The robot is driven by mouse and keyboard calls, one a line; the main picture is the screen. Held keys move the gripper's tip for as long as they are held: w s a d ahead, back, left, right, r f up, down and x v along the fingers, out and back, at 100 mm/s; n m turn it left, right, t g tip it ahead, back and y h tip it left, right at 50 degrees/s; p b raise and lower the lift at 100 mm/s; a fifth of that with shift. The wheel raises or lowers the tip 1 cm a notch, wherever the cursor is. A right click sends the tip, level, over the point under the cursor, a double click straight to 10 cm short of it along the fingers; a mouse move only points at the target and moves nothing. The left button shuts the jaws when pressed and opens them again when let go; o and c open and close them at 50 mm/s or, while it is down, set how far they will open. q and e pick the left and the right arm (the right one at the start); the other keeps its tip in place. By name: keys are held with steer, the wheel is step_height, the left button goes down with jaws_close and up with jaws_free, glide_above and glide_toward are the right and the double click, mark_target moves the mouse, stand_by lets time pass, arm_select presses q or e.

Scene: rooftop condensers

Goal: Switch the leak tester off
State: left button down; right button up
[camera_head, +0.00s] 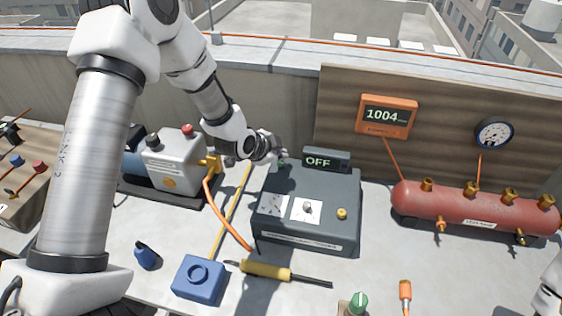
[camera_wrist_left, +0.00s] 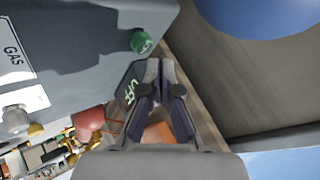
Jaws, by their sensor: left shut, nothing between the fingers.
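The leak tester (camera_head: 308,234) is a dark grey box on the bench, with a raised display (camera_head: 327,161) that reads OFF. Its sloped top has a knob (camera_head: 308,207) on a white plate and a yellow brass fitting (camera_head: 342,213). A green button (camera_wrist_left: 141,41) shows on the tester's body in the left wrist view. My left gripper (camera_head: 276,161) is shut and empty at the tester's back left corner, beside the display. In the left wrist view the closed fingers (camera_wrist_left: 161,75) are beside the green button, seemingly apart from it. My right gripper is out of view.
A grey pump (camera_head: 172,165) with a red cap stands left of the tester. A red tank (camera_head: 470,209) lies at right below an orange gauge reading 1004 (camera_head: 387,116). A yellow-handled screwdriver (camera_head: 267,271) and a blue block (camera_head: 199,279) lie in front.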

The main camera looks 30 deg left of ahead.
mark_target(280, 164)
arm_select(q)
steer(key=shift+r+p, duration=2.15)
steer(key=shift+r, duration=0.45)
steer(key=shift+f, duration=0.1)
